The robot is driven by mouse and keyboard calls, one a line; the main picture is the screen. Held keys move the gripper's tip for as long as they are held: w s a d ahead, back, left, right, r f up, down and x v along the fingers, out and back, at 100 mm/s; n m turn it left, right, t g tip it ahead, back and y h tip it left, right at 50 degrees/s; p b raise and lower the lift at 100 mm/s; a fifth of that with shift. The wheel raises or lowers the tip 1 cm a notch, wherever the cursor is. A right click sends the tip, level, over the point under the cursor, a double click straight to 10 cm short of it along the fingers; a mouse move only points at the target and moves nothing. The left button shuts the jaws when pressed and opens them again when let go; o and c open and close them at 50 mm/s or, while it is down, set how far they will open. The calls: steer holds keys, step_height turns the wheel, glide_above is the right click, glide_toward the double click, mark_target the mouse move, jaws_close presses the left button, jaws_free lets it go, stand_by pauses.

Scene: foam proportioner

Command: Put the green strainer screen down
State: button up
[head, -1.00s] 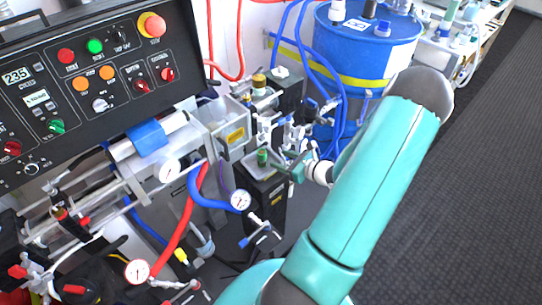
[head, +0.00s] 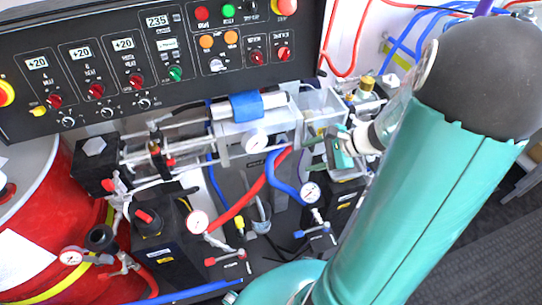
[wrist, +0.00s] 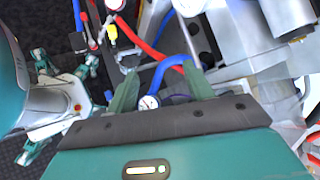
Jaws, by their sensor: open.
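My gripper (head: 316,155) is at the right of the machine in the head view, just below a clear box. In the wrist view its two green fingers (wrist: 160,72) are apart, with no object held between them. A pressure gauge and a blue hose show beyond the fingers. I cannot make out the green strainer screen in either view now. My gripper and arm cover part of the small stand (head: 347,174) below the clear box, so the screen may be hidden there.
The clear box (head: 322,103) and brass-topped fittings (head: 367,84) stand close to my gripper. A red hose (head: 262,185), a blue hose (head: 277,172) and a gauge (head: 309,192) lie left of it. The black control panel (head: 150,60) rises behind.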

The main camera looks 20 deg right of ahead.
steer(key=s+a+r+n+h, duration=0.3)
steer(key=s+a+r+n, duration=0.1)
steer(key=a+r+n, duration=0.4)
steer(key=s+a+r+n+g+h, duration=0.1)
steer(key=s+a+r+n+h, duration=0.3)
steer(key=a+r+n, duration=0.4)
steer(key=s+r+n, duration=0.1)
steer(key=n, duration=0.2)
steer(key=shift+a+r, duration=0.3)
steer(key=shift+a, duration=0.1)
steer(key=shift+s, duration=0.1)
